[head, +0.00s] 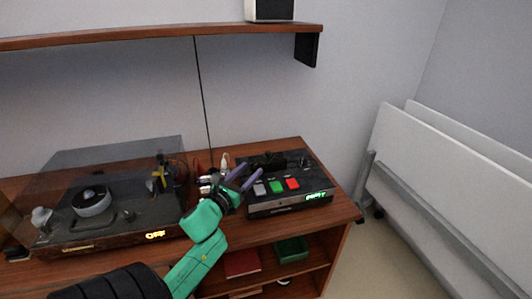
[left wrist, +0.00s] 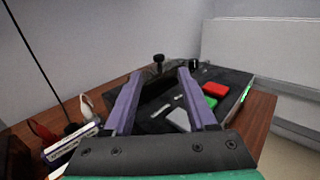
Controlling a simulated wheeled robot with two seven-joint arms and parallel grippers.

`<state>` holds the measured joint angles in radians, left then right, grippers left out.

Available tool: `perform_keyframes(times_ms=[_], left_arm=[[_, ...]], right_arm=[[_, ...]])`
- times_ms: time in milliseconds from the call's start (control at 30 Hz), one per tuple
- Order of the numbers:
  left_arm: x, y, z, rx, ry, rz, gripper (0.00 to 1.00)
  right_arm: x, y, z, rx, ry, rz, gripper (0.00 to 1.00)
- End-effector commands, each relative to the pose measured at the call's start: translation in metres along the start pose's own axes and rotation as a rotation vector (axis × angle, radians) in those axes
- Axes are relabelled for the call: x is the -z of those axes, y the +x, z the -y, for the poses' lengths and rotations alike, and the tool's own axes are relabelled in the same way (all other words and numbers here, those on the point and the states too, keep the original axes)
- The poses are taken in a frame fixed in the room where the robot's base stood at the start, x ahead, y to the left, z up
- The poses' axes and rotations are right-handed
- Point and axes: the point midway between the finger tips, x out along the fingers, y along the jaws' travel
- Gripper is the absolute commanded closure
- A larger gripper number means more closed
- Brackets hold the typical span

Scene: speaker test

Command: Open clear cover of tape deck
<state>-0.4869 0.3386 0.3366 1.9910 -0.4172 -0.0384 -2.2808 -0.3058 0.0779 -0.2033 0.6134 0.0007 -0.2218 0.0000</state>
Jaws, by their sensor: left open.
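A black deck (head: 280,206) with grey, green and red buttons and a green lit display sits at the right end of the wooden desk. In the left wrist view the deck (left wrist: 232,80) shows a dark area between my fingers, and I cannot make out a clear cover there. My left gripper (head: 250,170) is open and empty at the deck's left side. Its two purple fingers (left wrist: 160,75) point toward the deck's back. Contact cannot be told. My right gripper is not in view.
A larger black machine (head: 128,217) under a tinted clear lid (head: 110,158), its display reading OFF, stands at left. Small items (left wrist: 72,142) lie between the machines. A wooden shelf (head: 150,33) hangs above. White folded panels (head: 430,165) stand right, beyond the desk's edge.

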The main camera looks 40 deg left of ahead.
Motion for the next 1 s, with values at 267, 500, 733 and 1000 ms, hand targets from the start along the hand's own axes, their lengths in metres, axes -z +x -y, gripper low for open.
perform_keyframes(times_ms=[267, 500, 733, 1000], left_arm=[[-0.003, 0.071, 0.0, -0.001, -0.003, 0.003, 0.43], [-0.001, 0.092, 0.0, 0.0, -0.001, -0.001, 0.43], [0.0, 0.092, 0.0, 0.0, -0.002, -0.001, 0.62], [0.0, 0.092, 0.0, 0.0, -0.002, -0.001, 1.0]], right_arm=[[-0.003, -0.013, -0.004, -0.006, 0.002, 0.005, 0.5], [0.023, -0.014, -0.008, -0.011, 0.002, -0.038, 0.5], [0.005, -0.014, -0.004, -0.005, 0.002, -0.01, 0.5], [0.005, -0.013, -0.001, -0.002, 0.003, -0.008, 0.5]])
